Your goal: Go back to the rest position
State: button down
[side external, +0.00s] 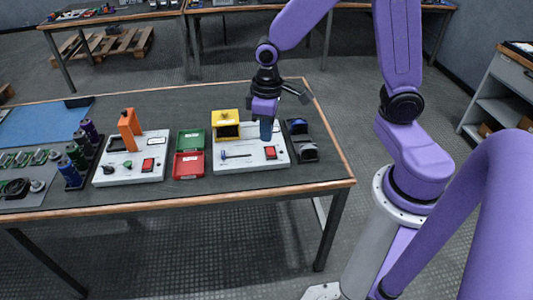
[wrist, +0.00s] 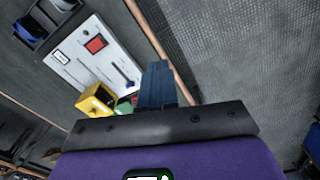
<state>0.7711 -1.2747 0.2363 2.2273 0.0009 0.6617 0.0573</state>
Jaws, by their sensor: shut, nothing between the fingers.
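My gripper (side external: 266,135) points down, its blue fingers together with nothing between them. In the side view it is over the right-hand white panel box, by the red button (side external: 270,153); its exact height above the box I cannot tell. The fingers (wrist: 155,85) also show shut in the wrist view. The white panel box (side external: 230,161) carries an open yellow cover (side external: 226,124) and a blue-handled lever (side external: 236,156). The box (wrist: 72,62) shows at the upper left of the wrist view.
Dark bins (side external: 303,148) stand right of the box. Green (side external: 190,142) and red (side external: 188,165) trays lie left of it. A second white box (side external: 130,172) has an orange upright part (side external: 129,130). Several cylinders stand further left. The table's front edge (side external: 250,193) is clear.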

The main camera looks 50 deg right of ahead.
jog(key=s+r+n, duration=0.3)
jog(key=s, duration=0.6)
jog(key=s+r+n, duration=0.3)
jog(key=s+n, duration=0.1)
jog(key=s, duration=0.5)
jog(key=shift+s+a+r+n, duration=0.15)
jog(key=shift+a+r+n, duration=0.15)
jog(key=shift+a, duration=0.1)
